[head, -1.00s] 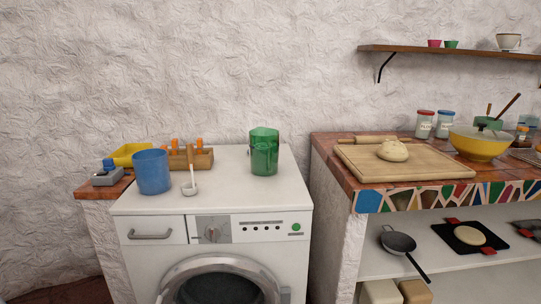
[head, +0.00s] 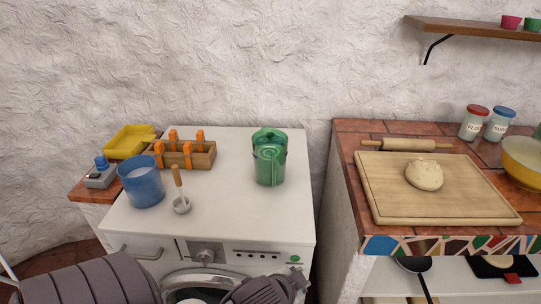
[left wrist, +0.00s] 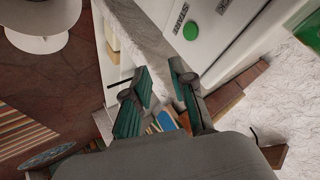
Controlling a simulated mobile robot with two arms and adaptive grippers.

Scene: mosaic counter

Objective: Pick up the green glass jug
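The green glass jug (head: 269,165) stands upright on the white top of the washing machine, towards its right side, in the head view. It is see-through and nothing touches it. My left arm comes in at the bottom of the head view, in front of the machine and below the jug; its fingertips are not clear there. In the left wrist view my left gripper (left wrist: 160,100) has its two green-padded fingers apart with nothing held between them. My right gripper is in neither view.
A tiled counter (head: 350,135) with a cutting board (head: 385,200) and dough (head: 424,175) is to the right. The space around the jug is clear.

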